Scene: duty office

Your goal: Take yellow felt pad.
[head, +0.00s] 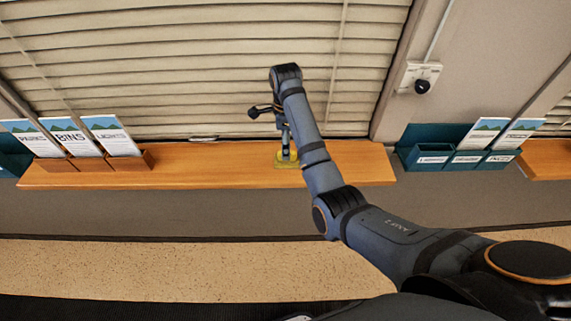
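The yellow felt pad (279,164) lies on the wooden ledge (220,172) in front of the blinds, in the middle of the head view. My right arm comes in from the right and reaches over the ledge. My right gripper (286,156) points down at the pad, which shows on both sides of it. The gripper and forearm hide part of the pad. I cannot tell whether the fingers touch it or are closed. My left gripper is out of view.
Leaflet holders with cards (70,137) stand at the ledge's left end. A teal organizer (450,161) with cards is on the right. A wall box with a black knob (422,80) is above it. The ledge between the leaflets and the pad looks clear.

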